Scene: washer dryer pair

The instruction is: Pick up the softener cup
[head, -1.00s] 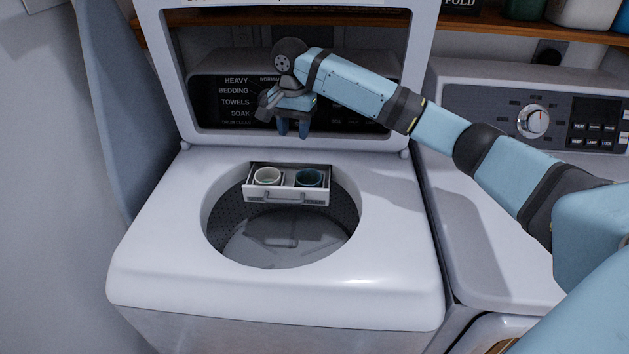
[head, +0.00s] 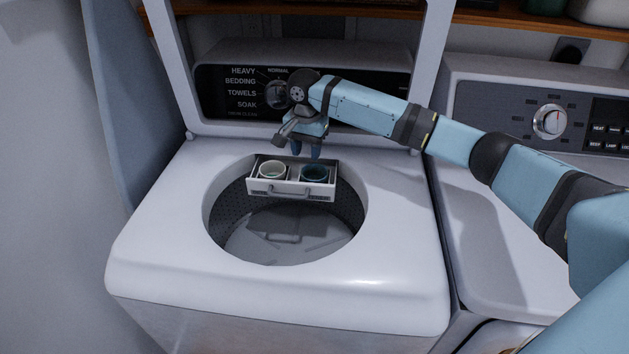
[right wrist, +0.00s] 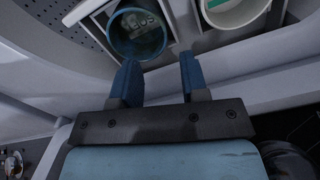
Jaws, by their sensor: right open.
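Two cups sit in the open dispenser drawer (head: 262,190) at the back of the washer's opening. The blue cup (head: 314,172) is on the right and the white cup (head: 272,171) on the left. I cannot tell from the drawer's small labels which one is the softener cup. My right gripper (head: 307,149) is open and empty, fingers down, just above and behind the blue cup. In the right wrist view the blue cup (right wrist: 138,38) lies beyond the fingers (right wrist: 158,80), slightly left, and the white cup (right wrist: 232,10) is to the right. My left gripper is not in view.
The washer's raised lid frame (head: 165,70) and control panel (head: 225,98) stand close behind my right gripper. The open drum (head: 285,238) lies below the drawer. The dryer (head: 505,250) stands to the right, under my right arm.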

